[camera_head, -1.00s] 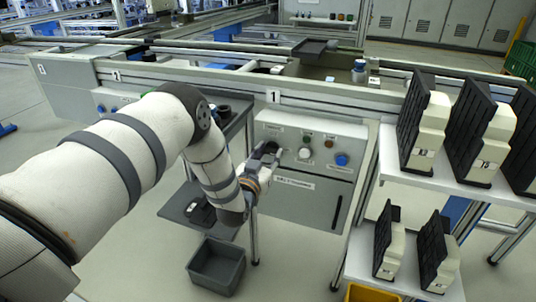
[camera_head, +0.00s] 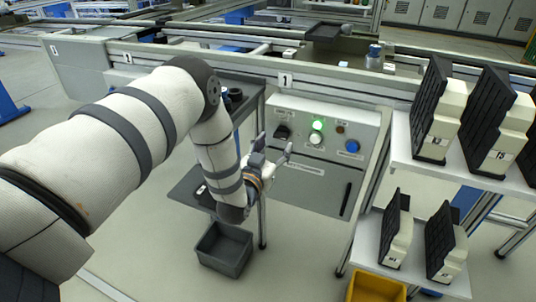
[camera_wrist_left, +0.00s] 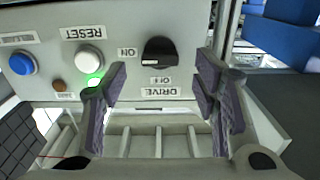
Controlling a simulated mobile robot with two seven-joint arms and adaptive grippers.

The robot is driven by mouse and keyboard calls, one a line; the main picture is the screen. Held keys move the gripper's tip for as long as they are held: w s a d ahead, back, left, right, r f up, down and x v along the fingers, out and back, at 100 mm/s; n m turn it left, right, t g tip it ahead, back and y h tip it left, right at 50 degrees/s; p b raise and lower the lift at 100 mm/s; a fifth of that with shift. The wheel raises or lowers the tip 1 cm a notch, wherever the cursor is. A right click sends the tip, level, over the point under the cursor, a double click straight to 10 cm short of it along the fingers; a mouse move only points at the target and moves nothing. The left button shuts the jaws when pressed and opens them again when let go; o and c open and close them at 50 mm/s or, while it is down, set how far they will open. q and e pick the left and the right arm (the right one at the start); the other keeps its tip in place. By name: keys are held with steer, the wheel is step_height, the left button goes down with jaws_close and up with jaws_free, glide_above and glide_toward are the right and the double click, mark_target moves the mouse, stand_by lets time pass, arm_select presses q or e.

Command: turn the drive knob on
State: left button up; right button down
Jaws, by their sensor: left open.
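The black drive knob (camera_head: 282,132) sits at the left of the control panel (camera_head: 365,130). The knob also shows in the left wrist view (camera_wrist_left: 159,52), upside down, between the labels ON and OFF, above the word DRIVE. A green lamp (camera_head: 318,125) is lit on the panel, beside the white reset button (camera_head: 315,138). My left gripper (camera_head: 274,147) is open and empty, in front of and below the knob, apart from it. In the left wrist view its two fingers (camera_wrist_left: 161,92) are spread wide, with the knob beyond them. My right gripper is not in view.
A blue button (camera_head: 352,146) is at the panel's right. Shelves with black and cream units (camera_head: 440,110) stand to the right. A grey bin (camera_head: 223,250) is on the floor below my arm, and a yellow bin (camera_head: 375,288) is at the lower right.

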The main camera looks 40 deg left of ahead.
arm_select(q)
steer(key=v, duration=0.8)
